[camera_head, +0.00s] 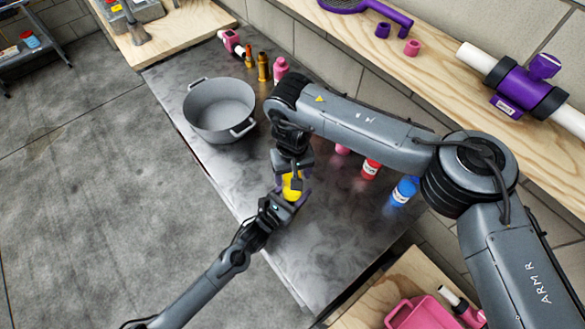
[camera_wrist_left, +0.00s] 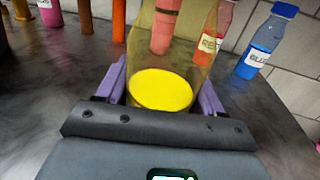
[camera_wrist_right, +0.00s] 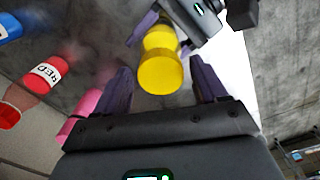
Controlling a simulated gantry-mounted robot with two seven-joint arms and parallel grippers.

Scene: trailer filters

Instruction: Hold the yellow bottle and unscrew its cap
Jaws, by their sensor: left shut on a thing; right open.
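The yellow bottle (camera_head: 291,189) is held above the metal counter. My left gripper (camera_head: 287,196) is shut on its body; in the left wrist view the bottle (camera_wrist_left: 160,90) stands between the purple fingers, see-through with bright yellow at its near end. In the right wrist view the bottle (camera_wrist_right: 158,42) shows its yellow cap (camera_wrist_right: 160,75) towards my right gripper (camera_wrist_right: 162,85). The cap appears to be on the bottle. My right gripper is open, with one finger on each side of the cap and visible gaps. In the head view it is above the bottle and partly hides it.
A grey pot (camera_head: 219,106) stands on the counter (camera_head: 330,260) to the left. A red bottle (camera_head: 370,169) and a blue bottle (camera_head: 404,191) stand to the right, near the wall. Pink and brown items stand behind the pot. The counter's front part is clear.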

